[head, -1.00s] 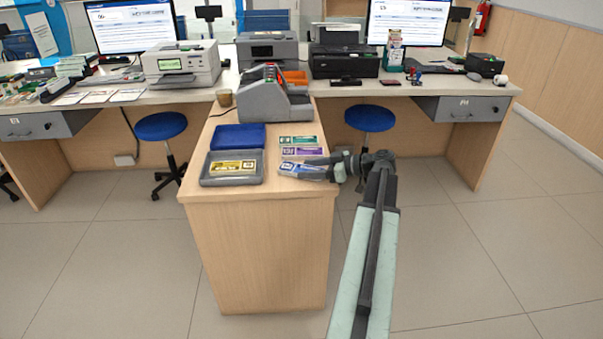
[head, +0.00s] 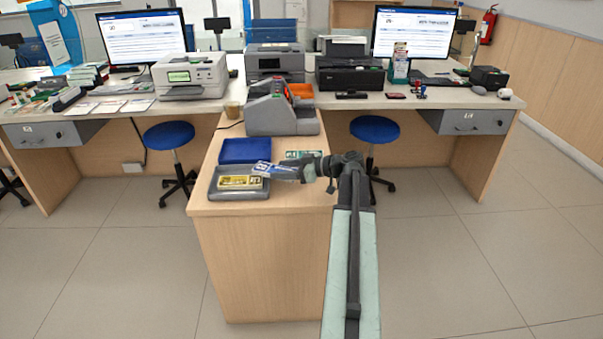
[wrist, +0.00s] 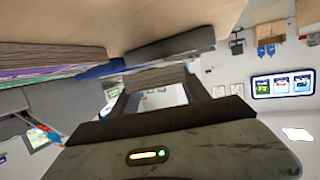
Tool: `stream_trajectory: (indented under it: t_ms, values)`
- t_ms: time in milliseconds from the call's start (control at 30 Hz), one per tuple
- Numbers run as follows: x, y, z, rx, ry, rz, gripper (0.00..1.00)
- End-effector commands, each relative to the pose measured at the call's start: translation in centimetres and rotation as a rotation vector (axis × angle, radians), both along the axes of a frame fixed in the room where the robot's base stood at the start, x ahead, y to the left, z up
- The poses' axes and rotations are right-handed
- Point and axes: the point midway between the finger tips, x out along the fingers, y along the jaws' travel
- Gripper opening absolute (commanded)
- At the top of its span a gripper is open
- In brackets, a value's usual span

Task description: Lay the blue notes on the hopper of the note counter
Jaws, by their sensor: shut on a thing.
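The blue notes (head: 262,168) are a banded stack held in my gripper (head: 277,172), which reaches in from the right. They are above the counter, near the right edge of the grey tray. In the wrist view my dark fingers close on a layered paper edge (wrist: 158,78). The grey note counter (head: 276,115) stands farther back on the same counter, apart from the notes. Its hopper is on its upper part, with red and green marks; its details are too small to tell.
A grey tray (head: 225,192) holds a yellow stack (head: 239,183). A blue pad (head: 243,151) lies behind it. Green notes (head: 302,154) lie partly hidden behind my gripper. A cup (head: 233,109) stands left of the note counter. A narrow bare strip lies before the note counter.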

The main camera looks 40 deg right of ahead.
Motion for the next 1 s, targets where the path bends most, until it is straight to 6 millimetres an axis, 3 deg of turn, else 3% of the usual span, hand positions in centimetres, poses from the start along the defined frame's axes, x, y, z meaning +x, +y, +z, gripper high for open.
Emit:
stream_trajectory:
  t_ms: [100,267,500,633,767,1000]
  values:
    - [2.1,1.5,0.3,0.001,0.0,0.003,0.14]
    - [3.9,2.7,0.5,0.001,0.0,0.002,0.14]
    - [4.4,3.1,0.6,0.0,0.0,0.0,0.14]
    - [4.4,3.1,1.9,0.0,0.0,0.0,0.14]
    - [4.4,3.1,4.9,0.0,0.0,0.001,0.14]
    - [4.4,3.1,13.6,0.0,0.0,0.001,0.14]
